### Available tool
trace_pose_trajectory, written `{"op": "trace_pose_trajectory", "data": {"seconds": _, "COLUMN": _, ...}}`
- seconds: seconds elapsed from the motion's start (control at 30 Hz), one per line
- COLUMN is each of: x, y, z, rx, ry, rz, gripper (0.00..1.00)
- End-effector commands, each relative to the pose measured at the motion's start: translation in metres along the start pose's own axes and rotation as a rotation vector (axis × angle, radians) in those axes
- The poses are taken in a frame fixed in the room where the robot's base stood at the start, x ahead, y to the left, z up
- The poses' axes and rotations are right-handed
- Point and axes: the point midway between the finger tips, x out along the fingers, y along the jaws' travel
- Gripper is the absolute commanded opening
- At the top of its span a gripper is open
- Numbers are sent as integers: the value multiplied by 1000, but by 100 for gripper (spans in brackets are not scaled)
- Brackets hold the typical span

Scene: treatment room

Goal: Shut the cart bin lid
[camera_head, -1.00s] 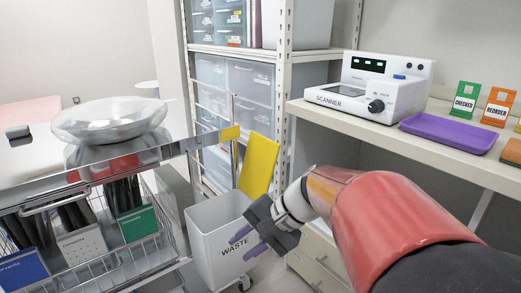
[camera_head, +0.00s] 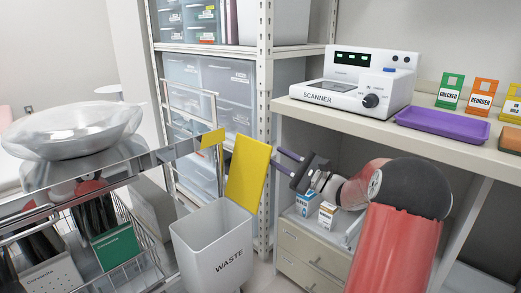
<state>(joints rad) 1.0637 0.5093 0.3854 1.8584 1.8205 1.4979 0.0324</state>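The waste bin (camera_head: 218,252) is a light grey tub marked WASTE, hung at the right end of the metal cart (camera_head: 100,165). Its yellow lid (camera_head: 247,172) stands up, tilted slightly back at the bin's rear right edge, so the bin is open at the top. My gripper (camera_head: 283,162) is just right of the lid, near its upper half, with its purple fingers pointing left. The fingers are apart with nothing between them. Whether a fingertip touches the lid I cannot tell.
A counter (camera_head: 400,133) on the right bears a white scanner (camera_head: 352,82), a purple tray (camera_head: 442,125) and card stands. Small boxes (camera_head: 327,215) sit below it, under my gripper. A shelf rack (camera_head: 265,110) stands behind the lid. A clear-covered bowl (camera_head: 70,130) is on the cart.

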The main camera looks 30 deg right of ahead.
Motion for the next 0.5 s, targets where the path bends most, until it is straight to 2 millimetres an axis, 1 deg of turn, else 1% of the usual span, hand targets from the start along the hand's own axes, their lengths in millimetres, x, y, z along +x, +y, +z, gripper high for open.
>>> {"op": "trace_pose_trajectory", "data": {"seconds": 0.03, "x": 10, "y": 0, "z": 2, "rx": 1, "ry": -4, "rz": 3, "gripper": 30}}
{"op": "trace_pose_trajectory", "data": {"seconds": 0.2, "x": 37, "y": 1, "z": 1, "rx": 0, "ry": -3, "rz": 3, "gripper": 30}}
{"op": "trace_pose_trajectory", "data": {"seconds": 0.33, "x": 50, "y": 1, "z": 1, "rx": 1, "ry": -1, "rz": 2, "gripper": 30}}
{"op": "trace_pose_trajectory", "data": {"seconds": 0.5, "x": 56, "y": 1, "z": 1, "rx": 0, "ry": -1, "rz": 2, "gripper": 30}}
